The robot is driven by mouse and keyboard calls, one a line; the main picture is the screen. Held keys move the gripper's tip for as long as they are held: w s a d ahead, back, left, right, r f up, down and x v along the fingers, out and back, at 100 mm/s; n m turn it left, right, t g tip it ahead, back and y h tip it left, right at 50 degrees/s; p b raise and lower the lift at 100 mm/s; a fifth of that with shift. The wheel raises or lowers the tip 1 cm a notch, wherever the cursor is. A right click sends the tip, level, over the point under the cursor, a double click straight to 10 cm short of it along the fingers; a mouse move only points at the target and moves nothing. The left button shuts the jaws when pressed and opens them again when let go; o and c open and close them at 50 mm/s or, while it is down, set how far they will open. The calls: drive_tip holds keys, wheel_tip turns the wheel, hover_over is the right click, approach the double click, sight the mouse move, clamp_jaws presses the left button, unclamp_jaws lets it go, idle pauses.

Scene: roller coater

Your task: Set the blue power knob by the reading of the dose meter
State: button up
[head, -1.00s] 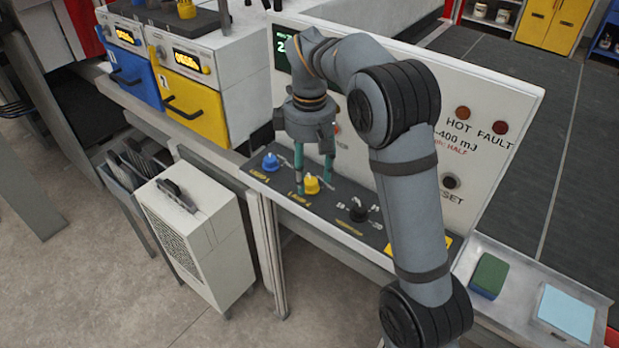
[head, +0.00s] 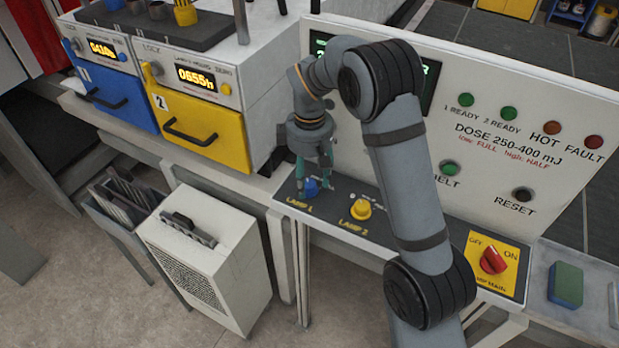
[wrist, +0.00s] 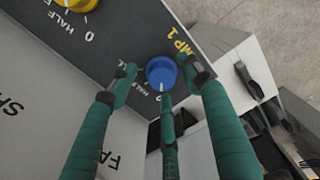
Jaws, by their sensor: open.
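The blue knob (head: 311,188) marked LAMP 1 stands on the dark control panel. In the wrist view, the blue knob (wrist: 160,71) sits between the fingertips of my open gripper (wrist: 158,80). Its white mark points toward the lower finger, which hides the label there; HALF is left of that finger. In the head view my gripper (head: 313,180) is low over this knob, with fingers around it. Contact is unclear. The dose meter is not identifiable; a dark green-lettered display (head: 430,85) is mostly hidden behind my arm. The panel text reads DOSE 250-400 mJ, low FULL, high HALF.
The yellow LAMP 2 knob (head: 360,209) stands right of the blue one. A red switch (head: 493,261) on a yellow plate is farther right. The READY lamps (head: 466,100) are green. Blue (head: 118,97) and yellow (head: 205,127) lamp units stand at left.

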drive_tip(key=shift+a+f, duration=0.15)
drive_tip(key=shift+f, duration=0.05)
drive_tip(key=shift+c, duration=0.8)
drive_tip(key=shift+w, duration=0.1)
drive_tip(key=c, duration=1)
